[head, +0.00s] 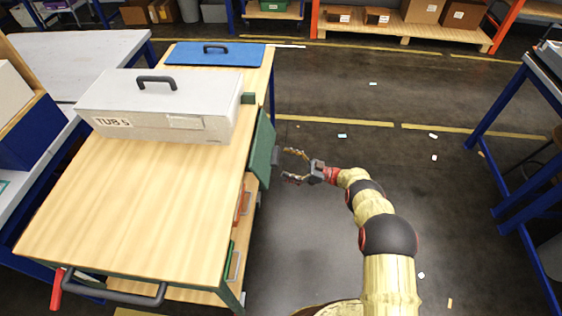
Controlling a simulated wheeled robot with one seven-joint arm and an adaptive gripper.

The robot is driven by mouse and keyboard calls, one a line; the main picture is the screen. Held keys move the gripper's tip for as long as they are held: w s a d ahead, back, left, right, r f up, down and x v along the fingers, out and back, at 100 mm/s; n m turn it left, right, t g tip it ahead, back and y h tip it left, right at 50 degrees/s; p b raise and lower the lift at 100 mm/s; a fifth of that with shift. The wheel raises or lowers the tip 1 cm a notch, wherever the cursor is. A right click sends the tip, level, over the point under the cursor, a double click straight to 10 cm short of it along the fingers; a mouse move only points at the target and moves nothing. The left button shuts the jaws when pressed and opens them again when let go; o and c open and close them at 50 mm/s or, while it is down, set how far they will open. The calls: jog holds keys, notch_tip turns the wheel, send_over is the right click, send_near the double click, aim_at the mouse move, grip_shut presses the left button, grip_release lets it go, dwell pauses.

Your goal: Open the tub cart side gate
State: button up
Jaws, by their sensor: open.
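The cart has a wooden top (150,200) and stands at left. A white lidded tub (160,105) with a black handle and a "TUB" label sits on it. The green side gate (262,148) is on the cart's right side, beside the tub. It looks slightly tilted; I cannot tell whether it is latched. A small dark grey piece (275,156) shows on its outer face. My gripper (287,165) is open and empty, just right of the gate, its fingers pointing left toward it. Whether a fingertip touches the grey piece is unclear.
A blue lid or mat (215,54) with a handle lies at the cart's far end. Red and green parts (241,207) show below the cart top. A push bar (115,293) is at the near end. Blue-framed tables (500,95) stand at right. The floor between is mostly clear.

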jog(key=v, duration=0.9)
jog(key=shift+d+f, duration=0.2)
jog(key=shift+d, duration=0.15)
